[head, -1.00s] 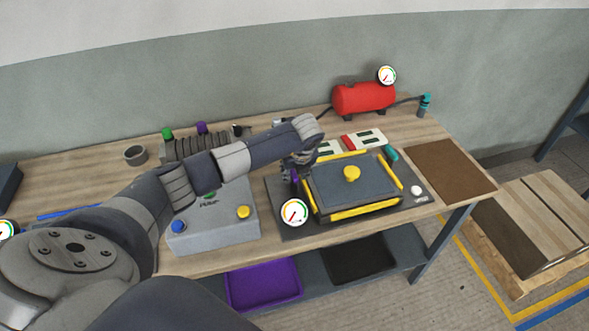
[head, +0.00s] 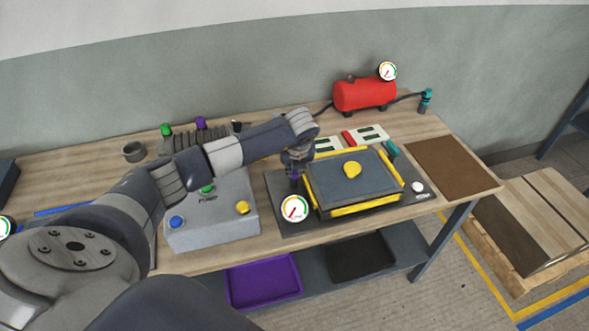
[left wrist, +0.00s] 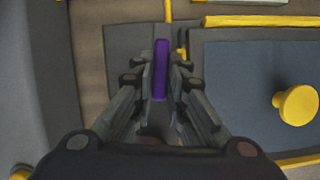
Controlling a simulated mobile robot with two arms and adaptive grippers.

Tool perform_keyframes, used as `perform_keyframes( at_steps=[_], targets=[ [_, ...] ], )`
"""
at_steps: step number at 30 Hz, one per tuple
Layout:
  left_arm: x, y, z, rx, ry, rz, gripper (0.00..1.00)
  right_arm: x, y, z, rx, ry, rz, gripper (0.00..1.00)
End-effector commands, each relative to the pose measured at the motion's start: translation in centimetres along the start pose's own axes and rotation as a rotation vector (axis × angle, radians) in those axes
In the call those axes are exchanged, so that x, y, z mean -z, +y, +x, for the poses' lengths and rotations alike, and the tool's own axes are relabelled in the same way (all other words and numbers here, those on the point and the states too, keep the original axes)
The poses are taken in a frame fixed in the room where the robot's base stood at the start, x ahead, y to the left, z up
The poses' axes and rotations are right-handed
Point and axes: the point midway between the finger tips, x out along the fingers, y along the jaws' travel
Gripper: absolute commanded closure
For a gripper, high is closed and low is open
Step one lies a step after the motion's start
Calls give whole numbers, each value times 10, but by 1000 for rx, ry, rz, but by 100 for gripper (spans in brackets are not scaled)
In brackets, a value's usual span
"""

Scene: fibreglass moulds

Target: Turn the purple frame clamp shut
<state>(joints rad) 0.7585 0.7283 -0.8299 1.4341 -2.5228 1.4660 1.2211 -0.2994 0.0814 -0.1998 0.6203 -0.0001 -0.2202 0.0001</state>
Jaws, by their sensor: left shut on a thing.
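The purple frame clamp (left wrist: 161,55) shows in the left wrist view as a narrow upright bar between my fingers, beside the left edge of the dark mould plate. My left gripper (left wrist: 161,80) is shut on it. In the head view my left gripper (head: 294,172) points down at the left side of the yellow-edged mould frame (head: 364,208), and the clamp is mostly hidden by the fingers. A yellow knob (head: 352,169) sits on the mould lid (head: 335,185). My right gripper is in neither current view.
A gauge (head: 294,208) stands close in front of my gripper. The grey pump box (head: 215,228) is to the left. A red tank (head: 364,94) stands at the back. A brown panel (head: 450,167) lies on the right of the bench (head: 150,262).

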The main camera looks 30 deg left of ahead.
Motion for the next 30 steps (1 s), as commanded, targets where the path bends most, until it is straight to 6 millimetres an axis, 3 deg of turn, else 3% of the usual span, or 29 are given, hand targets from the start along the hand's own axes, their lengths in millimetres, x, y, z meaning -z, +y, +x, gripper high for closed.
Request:
perform_keyframes(
  at_steps=[15,30],
  targets=[
    [-1,3,5,179,-5,427,100,-6,-3,63,3,0,1,60],
    [-3,5,3,361,-5,863,100,-10,-4,106,3,0,1,60]
  ],
)
